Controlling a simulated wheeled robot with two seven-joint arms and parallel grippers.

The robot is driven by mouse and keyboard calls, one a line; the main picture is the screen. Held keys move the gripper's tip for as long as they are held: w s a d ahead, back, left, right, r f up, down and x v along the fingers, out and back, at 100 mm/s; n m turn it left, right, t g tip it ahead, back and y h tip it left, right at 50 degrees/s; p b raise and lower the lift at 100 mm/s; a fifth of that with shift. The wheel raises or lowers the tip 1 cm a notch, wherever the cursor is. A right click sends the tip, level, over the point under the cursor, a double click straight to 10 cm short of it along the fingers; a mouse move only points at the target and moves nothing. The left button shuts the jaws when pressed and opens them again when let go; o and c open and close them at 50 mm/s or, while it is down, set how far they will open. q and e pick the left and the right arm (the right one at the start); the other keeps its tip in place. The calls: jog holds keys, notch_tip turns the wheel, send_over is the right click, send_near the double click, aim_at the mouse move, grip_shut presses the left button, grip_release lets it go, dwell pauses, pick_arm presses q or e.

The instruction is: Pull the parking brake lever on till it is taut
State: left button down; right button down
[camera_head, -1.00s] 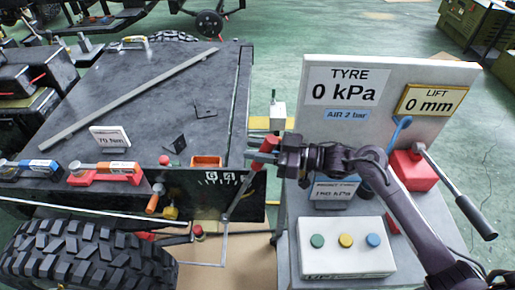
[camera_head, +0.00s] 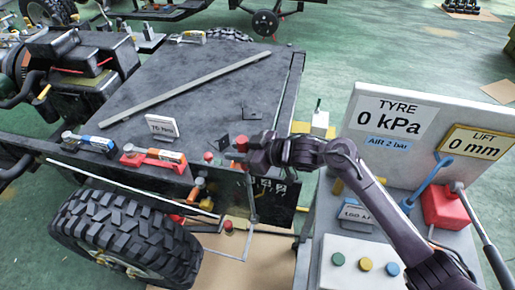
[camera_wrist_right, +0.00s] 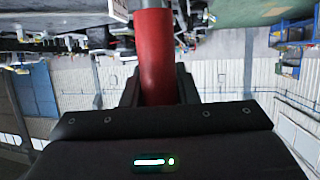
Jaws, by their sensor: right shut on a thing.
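The parking brake lever (camera_head: 252,200) stands at the near right corner of the dark chassis deck, a thin grey shaft with a red grip (camera_head: 241,144) on top. The shaft leans slightly left, close to upright. My right gripper (camera_head: 247,153) is shut on the red grip, reaching in from the right. In the right wrist view the red grip (camera_wrist_right: 155,55) sits between the two dark fingers. A dark plate with white marks (camera_head: 277,187) lies behind the lever, partly covered by it and my arm. My left gripper is not in view.
A wheel (camera_head: 125,238) stands at the near left. A grey console (camera_head: 395,120) with a tyre and lift display, a red block (camera_head: 447,205) and coloured buttons stands on the right. A long grey bar (camera_head: 190,90) and small brackets lie on the deck.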

jog(key=c, duration=1.1)
grip_release()
jog(key=b+v, duration=0.1)
jog(key=v, duration=0.6)
jog(key=shift+s+d+r+b, duration=0.15)
jog(key=shift+d+r+b, duration=0.1)
jog(key=shift+b, duration=0.1)
